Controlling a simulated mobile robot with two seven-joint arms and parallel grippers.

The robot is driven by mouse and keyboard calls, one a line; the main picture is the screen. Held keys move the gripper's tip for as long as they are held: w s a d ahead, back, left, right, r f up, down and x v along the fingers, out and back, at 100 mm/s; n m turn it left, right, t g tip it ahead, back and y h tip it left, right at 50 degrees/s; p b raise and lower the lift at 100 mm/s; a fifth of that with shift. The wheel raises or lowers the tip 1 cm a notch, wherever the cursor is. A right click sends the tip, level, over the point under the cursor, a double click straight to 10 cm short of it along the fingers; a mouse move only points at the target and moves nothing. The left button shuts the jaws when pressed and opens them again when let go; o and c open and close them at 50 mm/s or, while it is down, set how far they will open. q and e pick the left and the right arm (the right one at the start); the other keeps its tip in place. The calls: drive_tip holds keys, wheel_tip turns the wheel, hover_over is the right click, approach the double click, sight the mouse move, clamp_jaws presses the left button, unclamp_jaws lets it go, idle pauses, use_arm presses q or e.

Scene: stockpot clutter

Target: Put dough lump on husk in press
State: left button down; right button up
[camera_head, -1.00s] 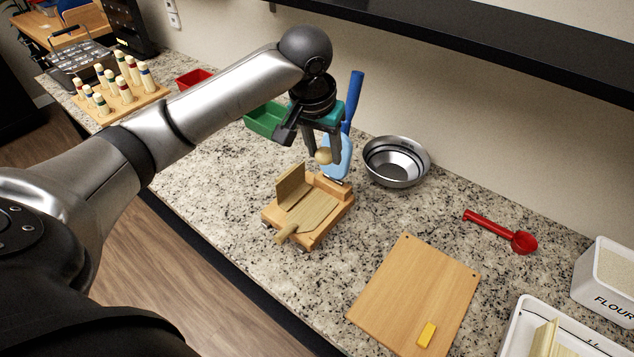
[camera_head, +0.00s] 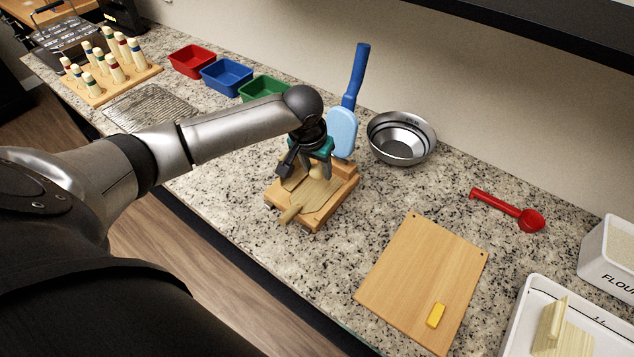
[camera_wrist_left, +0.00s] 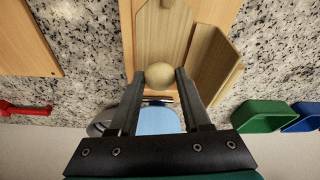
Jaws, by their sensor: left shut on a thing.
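My left gripper (camera_head: 316,172) is shut on the dough lump (camera_head: 317,170), a small pale ball between its fingertips. The lump also shows in the left wrist view (camera_wrist_left: 160,75). The gripper is over the wooden press (camera_head: 345,197), low above its bed. The husk, a flat tan sheet (camera_head: 312,197), lies on the press with a narrow end sticking out at the front; it also shows in the wrist view (camera_wrist_left: 160,32). A tan panel (camera_wrist_left: 213,65) stands tilted along one side. I cannot tell whether the lump touches the husk. My right gripper is not in view.
A blue spatula (camera_head: 343,130) and a metal bowl (camera_head: 402,138) stand behind the press. A wooden board (camera_head: 415,275) with a yellow block (camera_head: 436,315) lies to the right. Red, blue and green bins (camera_head: 264,87) are at the back left. Counter between the press and board is clear.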

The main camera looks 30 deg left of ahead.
sight(316, 177)
use_arm(q)
wheel_tip(316, 177, down, 5)
drive_tip(key=shift+r+b, duration=0.15)
drive_tip(key=shift+b, duration=0.35)
drive_tip(key=shift+c, duration=1.8)
unclamp_jaws()
drive_tip(key=p+v, duration=0.2)
drive_tip(key=v, duration=1)
drive_tip(key=shift+p, duration=0.35)
drive_tip(key=shift+r, duration=0.1)
